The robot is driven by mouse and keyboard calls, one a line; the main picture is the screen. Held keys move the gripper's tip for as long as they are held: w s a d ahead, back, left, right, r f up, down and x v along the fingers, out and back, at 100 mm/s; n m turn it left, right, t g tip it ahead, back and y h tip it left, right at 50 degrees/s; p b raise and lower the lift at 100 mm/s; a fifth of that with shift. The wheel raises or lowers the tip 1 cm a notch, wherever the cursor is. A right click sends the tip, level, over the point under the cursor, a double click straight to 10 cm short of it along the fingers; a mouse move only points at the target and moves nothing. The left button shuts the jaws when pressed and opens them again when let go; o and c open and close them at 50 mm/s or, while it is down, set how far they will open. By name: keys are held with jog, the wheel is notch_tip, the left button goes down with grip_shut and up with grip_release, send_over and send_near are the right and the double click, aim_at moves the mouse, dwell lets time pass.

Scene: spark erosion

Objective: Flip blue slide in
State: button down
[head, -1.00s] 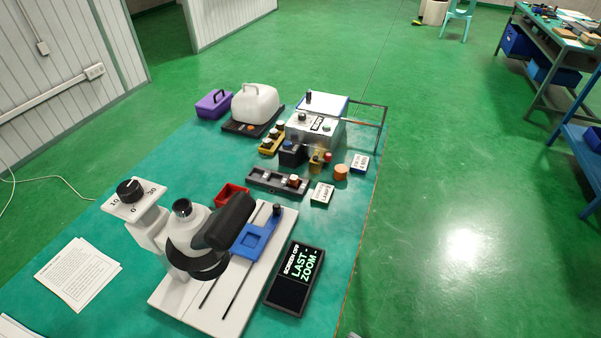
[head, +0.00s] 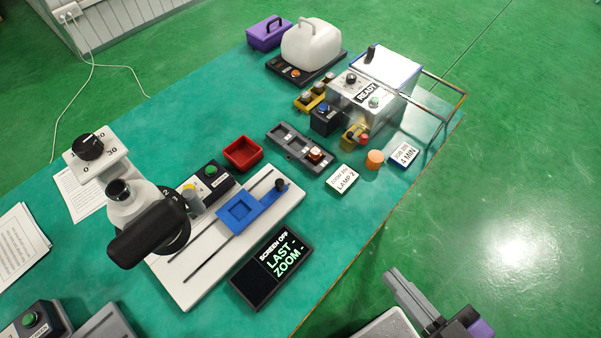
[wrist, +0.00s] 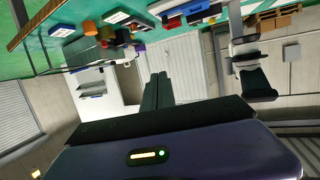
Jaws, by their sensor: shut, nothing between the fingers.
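The blue slide (head: 240,212) is a flat blue plate with a square recess, on the slotted white base of the microscope (head: 135,210). A black knob (head: 281,185) stands at its upper right end. The slide lies beside the microscope's dark tube and is partly out from under it. My gripper (head: 394,278) is at the lower right of the head view, over the floor beyond the table edge, well apart from the slide. In the wrist view its fingers (wrist: 158,80) are together and empty.
A red tray (head: 243,153), a grey holder (head: 299,148) and a white LAMP 2 card (head: 342,179) lie beyond. A machine with a metal rail (head: 375,88) stands farther back.

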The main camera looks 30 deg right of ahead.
jog(key=shift+f, duration=0.1)
jog(key=w+d+f+m+g, duration=0.1)
jog(key=w+f, duration=0.4)
jog(key=w+d+f+g, duration=0.1)
jog(key=w+f+g, duration=0.1)
jog(key=w+f, duration=0.3)
jog(key=w+d+f+m+g, duration=0.1)
jog(key=w+d+f, duration=0.1)
jog(key=w+f, duration=0.3)
jog(key=shift+w+f+m+g+b, duration=0.15)
jog(key=shift+f+m+g+b, duration=0.15)
jog(key=shift+g+b, duration=0.1)
jog(key=shift+g+y, duration=0.5)
jog(key=shift+y, duration=0.1)
jog(key=w, duration=0.4)
jog(key=shift+w+d+f, duration=0.3)
jog(key=shift+w+d, duration=0.05)
jog(key=shift+g+y, duration=0.6)
jog(key=shift+y, duration=0.1)
jog(key=w, duration=0.1)
jog(key=w+r, duration=0.1)
jog(key=w, duration=0.2)
jog(key=shift+d+r, duration=0.15)
jog(key=shift+d, duration=0.2)
jog(key=w+d+r+n+g+y, duration=0.2)
jog(key=w+r, duration=0.2)
jog(key=r, duration=0.2)
jog(key=shift+w+r+b, duration=0.15)
jog(key=shift+r+b, duration=0.2)
jog(key=shift+f, duration=0.15)
